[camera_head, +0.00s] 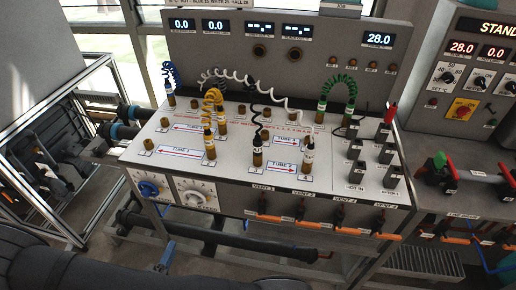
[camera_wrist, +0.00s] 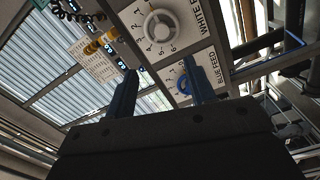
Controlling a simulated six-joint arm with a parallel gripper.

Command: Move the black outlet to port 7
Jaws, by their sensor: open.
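The black coiled lead (camera_head: 254,98) runs down to a brass plug with a pale collar (camera_head: 257,150) in the front part of the sloping panel (camera_head: 228,172). Its other end is hard to make out among the other leads. Brass posts stand in numbered ports, but the small numbers are mostly unreadable, so I cannot tell which is port 7. In the wrist view my gripper (camera_wrist: 158,76) has two blue fingers apart with nothing between them. It is near the white feed dial (camera_wrist: 160,27) and blue feed dial (camera_wrist: 183,85), away from the plugs.
Yellow (camera_head: 211,98), white (camera_head: 262,84), blue (camera_head: 170,72) and green (camera_head: 340,84) coiled leads arch over the panel. Black switches (camera_head: 355,150) stand at the right. Orange-handled valves (camera_head: 300,222) line the front edge. A second console (camera_head: 465,85) stands further right.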

